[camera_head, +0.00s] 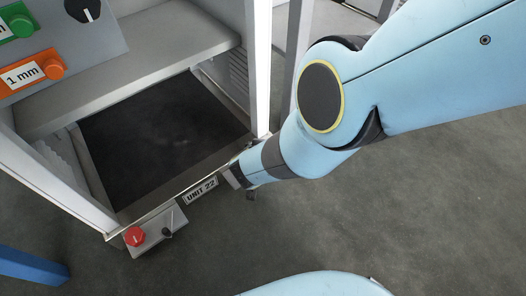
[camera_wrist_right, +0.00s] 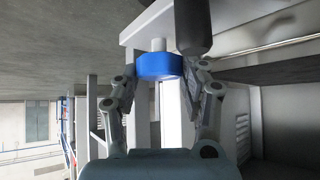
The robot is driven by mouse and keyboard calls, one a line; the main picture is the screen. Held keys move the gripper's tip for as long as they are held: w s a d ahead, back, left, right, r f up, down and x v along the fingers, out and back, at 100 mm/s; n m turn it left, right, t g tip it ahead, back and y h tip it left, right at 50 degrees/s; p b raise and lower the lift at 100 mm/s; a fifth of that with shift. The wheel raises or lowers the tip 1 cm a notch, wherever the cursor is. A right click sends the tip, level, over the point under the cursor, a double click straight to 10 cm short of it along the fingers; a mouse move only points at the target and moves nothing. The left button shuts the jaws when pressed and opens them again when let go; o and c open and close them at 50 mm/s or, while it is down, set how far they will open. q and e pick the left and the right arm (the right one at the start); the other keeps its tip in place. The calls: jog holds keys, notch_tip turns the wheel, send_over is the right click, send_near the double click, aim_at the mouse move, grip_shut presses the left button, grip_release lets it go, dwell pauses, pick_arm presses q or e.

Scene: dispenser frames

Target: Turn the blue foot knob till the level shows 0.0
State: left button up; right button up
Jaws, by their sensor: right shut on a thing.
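The blue foot knob (camera_wrist_right: 157,66) shows in the right wrist view, on a pale stem at the foot of the dispenser frame. My right gripper (camera_wrist_right: 159,78) has its two fingers on either side of the knob and is shut on it. In the head view my right arm reaches down to the frame's front right corner, and the gripper (camera_head: 247,188) is mostly hidden there by its own wrist. The blue knob is hidden in the head view. My left gripper is not in view.
The dispenser frame has a dark base panel (camera_head: 160,135) and a label reading UNIT 22 (camera_head: 201,191). Floor at right is clear.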

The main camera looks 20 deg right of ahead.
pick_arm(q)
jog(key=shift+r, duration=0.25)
pick_arm(e)
jog(key=o, duration=0.9)
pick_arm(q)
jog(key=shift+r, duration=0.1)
